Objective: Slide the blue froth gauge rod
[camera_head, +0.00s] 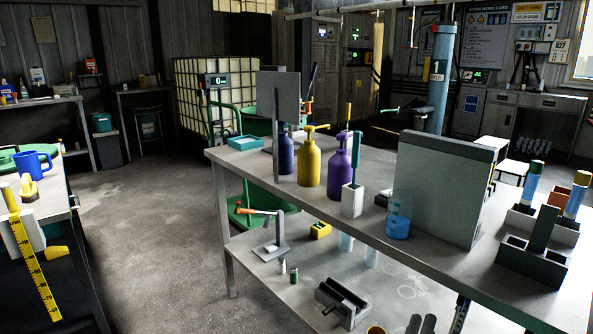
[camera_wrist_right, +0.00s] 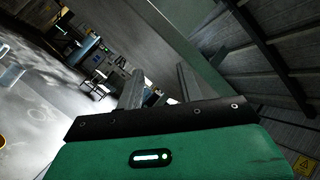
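I cannot tell for sure which thing is the blue froth gauge rod. A tall blue column (camera_head: 438,80) marked 1 stands at the back. My right gripper (camera_head: 421,322) shows only as two dark fingertips at the bottom edge of the head view. In the right wrist view its two grey fingers (camera_wrist_right: 160,85) are apart, with nothing seen between them. My left gripper is not in view.
A grey upright panel (camera_head: 443,190) stands on the table (camera_head: 300,205). A blue beaker (camera_head: 397,218), a white cup (camera_head: 352,200) and pump bottles (camera_head: 310,165) stand left of it. A vise-like block (camera_head: 340,300) is on the lower shelf. Open floor (camera_head: 140,220) lies at the left.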

